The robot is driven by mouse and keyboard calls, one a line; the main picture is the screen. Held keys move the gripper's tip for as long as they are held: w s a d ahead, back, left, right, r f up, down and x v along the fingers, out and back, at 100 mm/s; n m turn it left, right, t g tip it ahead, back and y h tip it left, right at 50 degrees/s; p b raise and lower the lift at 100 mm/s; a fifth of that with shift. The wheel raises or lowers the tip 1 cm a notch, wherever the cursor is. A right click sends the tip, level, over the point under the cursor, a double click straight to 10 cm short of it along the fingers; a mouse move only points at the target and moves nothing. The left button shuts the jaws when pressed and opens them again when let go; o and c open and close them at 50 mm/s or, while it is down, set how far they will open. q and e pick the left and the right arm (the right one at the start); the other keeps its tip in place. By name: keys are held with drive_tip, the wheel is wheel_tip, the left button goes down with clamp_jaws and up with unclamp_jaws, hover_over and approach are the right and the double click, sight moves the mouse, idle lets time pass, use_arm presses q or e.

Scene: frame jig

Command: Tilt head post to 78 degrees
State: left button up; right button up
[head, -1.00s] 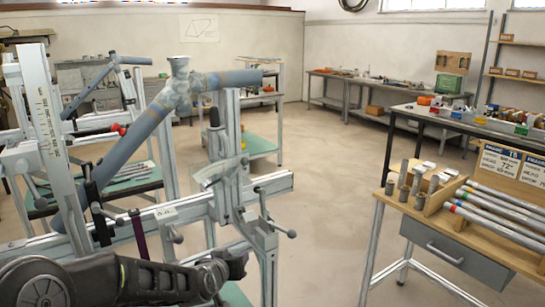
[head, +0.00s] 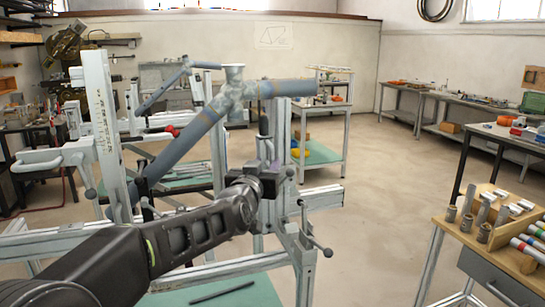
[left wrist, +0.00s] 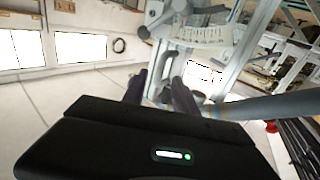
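The head post (head: 281,130) is a pale metal upright on the right part of the frame jig, under the blue-grey tube frame (head: 235,90). It looks close to upright. A white plate with scale marks (left wrist: 200,34) shows in the left wrist view; its reading is too small to tell. My left gripper (head: 268,172) is in front of the head post's middle, hiding part of it. In the left wrist view its dark fingers (left wrist: 160,90) are apart, with metal jig parts beyond them. I cannot tell whether they touch anything. My right gripper is not in view.
A scaled upright (head: 101,130) with a handle stands at the jig's left. A clamp lever (head: 315,232) sticks out low on the jig's right. A wooden-topped bench (head: 500,215) with tubes stands at right. The floor between jig and bench is clear.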

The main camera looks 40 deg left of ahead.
sight(271, 158)
use_arm(q)
drive_tip(key=p+x, duration=0.1)
drive_tip(key=x, duration=0.5)
drive_tip(key=shift+p, duration=0.3)
drive_tip(key=shift+c, duration=0.2)
clamp_jaws()
idle(0.8)
